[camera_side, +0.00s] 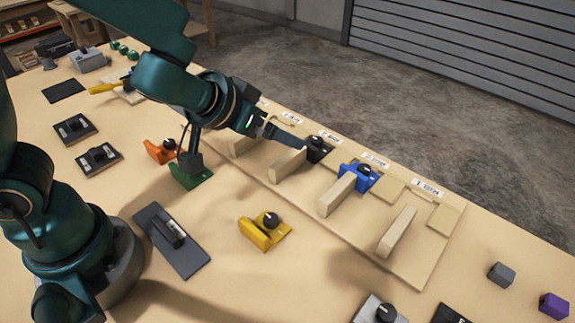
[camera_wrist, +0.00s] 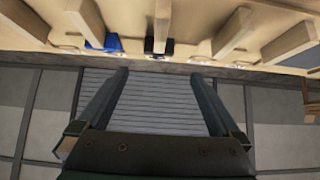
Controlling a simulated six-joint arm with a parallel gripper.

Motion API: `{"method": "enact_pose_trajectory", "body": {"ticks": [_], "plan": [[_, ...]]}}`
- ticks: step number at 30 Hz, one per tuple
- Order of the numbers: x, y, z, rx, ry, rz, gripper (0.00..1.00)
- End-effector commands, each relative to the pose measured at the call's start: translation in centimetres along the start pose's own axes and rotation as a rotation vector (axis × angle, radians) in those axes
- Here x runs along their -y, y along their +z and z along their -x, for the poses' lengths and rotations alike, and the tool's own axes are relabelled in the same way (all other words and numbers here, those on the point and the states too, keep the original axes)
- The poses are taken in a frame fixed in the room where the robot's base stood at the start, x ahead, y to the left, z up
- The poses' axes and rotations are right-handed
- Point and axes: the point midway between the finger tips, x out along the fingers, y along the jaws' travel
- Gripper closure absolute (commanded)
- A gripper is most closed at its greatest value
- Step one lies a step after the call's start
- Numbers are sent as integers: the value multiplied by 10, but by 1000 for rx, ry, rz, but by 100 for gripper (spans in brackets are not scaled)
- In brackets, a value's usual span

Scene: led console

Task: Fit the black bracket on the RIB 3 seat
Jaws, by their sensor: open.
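The black bracket (camera_side: 317,149) with its dark knob sits at the back end of the middle rib (camera_side: 287,164) on the tan console board. In the wrist view the black bracket (camera_wrist: 158,47) is at that rib's end, its underside hidden, so I cannot tell whether it is fully seated. The rib labels are too small to read. My gripper (camera_wrist: 160,74) is open and empty, with its two fingers apart and the bracket just beyond their tips in the wrist view. In the side view my gripper (camera_side: 290,138) is close by the bracket's left; contact is unclear.
A blue bracket (camera_side: 358,177) sits at the neighbouring rib to the right. Orange (camera_side: 163,152), green (camera_side: 190,177) and yellow (camera_side: 265,232) brackets lie on the table in front. Grey (camera_side: 501,274) and purple (camera_side: 553,306) blocks stand at right. Upright ribs stand close around my gripper.

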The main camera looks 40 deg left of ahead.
Motion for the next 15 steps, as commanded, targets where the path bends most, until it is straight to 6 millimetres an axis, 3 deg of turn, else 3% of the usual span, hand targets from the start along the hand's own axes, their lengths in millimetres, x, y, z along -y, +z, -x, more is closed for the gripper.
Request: {"method": "enact_pose_trajectory", "body": {"ticks": [4, 7, 11, 15], "plan": [[24, -6, 20, -11, -75, 21, 0], [52, -2, 46, 12, -163, 43, 0], [76, 20, 85, 109, -227, 63, 0], [72, 50, 119, 220, -176, 58, 0]]}}
